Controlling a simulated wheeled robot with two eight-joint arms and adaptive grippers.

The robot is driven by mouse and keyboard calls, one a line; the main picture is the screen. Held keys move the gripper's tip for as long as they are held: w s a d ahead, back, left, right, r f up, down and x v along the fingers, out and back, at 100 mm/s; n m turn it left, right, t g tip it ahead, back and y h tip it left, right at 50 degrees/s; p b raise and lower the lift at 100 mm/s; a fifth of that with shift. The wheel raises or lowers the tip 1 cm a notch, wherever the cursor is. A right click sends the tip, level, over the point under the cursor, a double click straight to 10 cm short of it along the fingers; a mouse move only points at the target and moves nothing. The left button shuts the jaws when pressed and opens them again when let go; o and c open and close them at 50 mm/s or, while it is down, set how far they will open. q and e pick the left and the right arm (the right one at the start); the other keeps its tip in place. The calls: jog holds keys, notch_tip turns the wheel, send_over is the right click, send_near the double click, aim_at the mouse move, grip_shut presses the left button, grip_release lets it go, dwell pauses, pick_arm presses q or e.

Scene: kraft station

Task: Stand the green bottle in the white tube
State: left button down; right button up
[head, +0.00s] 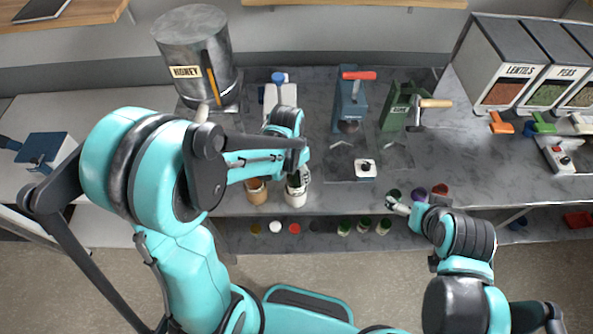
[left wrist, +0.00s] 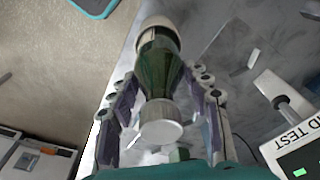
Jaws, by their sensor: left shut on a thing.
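The green bottle (left wrist: 159,68) shows in the left wrist view, its pale cap (left wrist: 162,130) towards the camera. My left gripper (left wrist: 164,100) is shut on it, with fingers on both sides. A cream rim (left wrist: 160,24) shows at the bottle's far end; I cannot tell how deep the bottle sits in it. In the head view the white tube (head: 296,196) stands at the counter's front edge, just below my left gripper (head: 298,176), which hides the bottle. My right gripper (head: 396,203) is beside a dark green tube (head: 393,195); its fingers are too small to judge.
An orange-brown tube (head: 257,191) stands just left of the white tube. Purple (head: 420,193) and red-brown (head: 440,190) tubes are near my right gripper. Blue (head: 349,100) and green (head: 397,108) presses stand behind. A honey tank (head: 197,58) is at the back left.

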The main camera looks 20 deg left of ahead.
pick_arm(q)
jog(key=shift+f, duration=0.25)
jog(key=shift+f+b, duration=0.7)
jog(key=shift+b, duration=0.2)
jog(key=shift+f, duration=0.25)
jog(key=shift+c, duration=0.5)
grip_release()
jog(key=shift+r, duration=0.25)
jog(key=shift+r+p, duration=0.9)
jog(key=shift+r, duration=0.45)
